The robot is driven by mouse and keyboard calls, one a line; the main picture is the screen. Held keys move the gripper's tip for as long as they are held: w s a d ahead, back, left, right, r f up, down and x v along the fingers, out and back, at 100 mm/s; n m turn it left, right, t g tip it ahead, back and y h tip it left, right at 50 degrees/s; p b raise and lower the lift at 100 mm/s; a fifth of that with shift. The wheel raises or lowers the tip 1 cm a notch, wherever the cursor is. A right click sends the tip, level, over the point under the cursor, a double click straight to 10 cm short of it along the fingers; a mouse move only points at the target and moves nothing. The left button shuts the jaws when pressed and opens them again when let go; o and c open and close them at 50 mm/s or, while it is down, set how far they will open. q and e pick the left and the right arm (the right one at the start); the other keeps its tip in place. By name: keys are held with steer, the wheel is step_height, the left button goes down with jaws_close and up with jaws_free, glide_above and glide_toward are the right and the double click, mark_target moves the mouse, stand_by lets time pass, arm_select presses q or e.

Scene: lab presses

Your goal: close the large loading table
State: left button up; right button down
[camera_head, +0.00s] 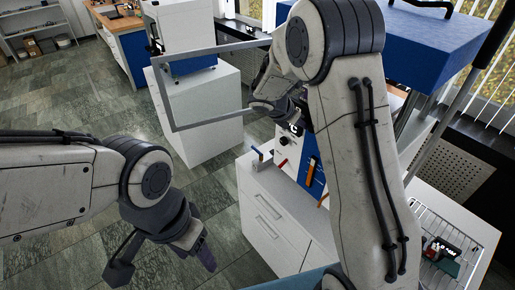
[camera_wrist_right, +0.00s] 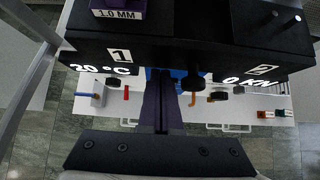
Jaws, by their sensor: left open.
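In the head view the blue-topped press (camera_head: 425,40) stands at the upper right, largely behind my right arm. I cannot pick out its large loading table with certainty. In the right wrist view a black panel (camera_wrist_right: 190,40) marked 1 and 2, with temperature and force readouts, lies just ahead of my right gripper (camera_wrist_right: 161,85). Its dark fingers are together, with nothing visible between them. In the head view the right gripper (camera_head: 285,112) is partly hidden by its own arm. My left gripper (camera_head: 200,253) is open and empty above the floor, apart from the press.
A grey open frame (camera_head: 160,98) juts out left of the press. A white cabinet (camera_head: 275,225) with drawers stands below, with a red handle (camera_head: 283,163) and an orange handle (camera_head: 310,172) above it. A wire rack (camera_head: 440,235) is at right. Floor at left is clear.

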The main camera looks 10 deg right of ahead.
steer(key=w+d, duration=0.1)
steer(key=d, duration=0.1)
steer(key=w+d, duration=0.1)
steer(key=d, duration=0.2)
steer(key=w+d, duration=0.1)
steer(key=d, duration=0.1)
steer(key=shift+w+d+p, duration=0.25)
steer(key=shift+d+p, duration=0.1)
steer(key=shift+p, duration=0.05)
steer(key=shift+w+d+r, duration=0.15)
steer(key=shift+d, duration=0.05)
steer(key=shift+d+r, duration=0.1)
steer(key=shift+a, duration=0.45)
steer(key=s+a+r+b, duration=0.3)
steer(key=s+a+r, duration=0.2)
steer(key=a, duration=0.5)
steer(key=shift+r, duration=0.8)
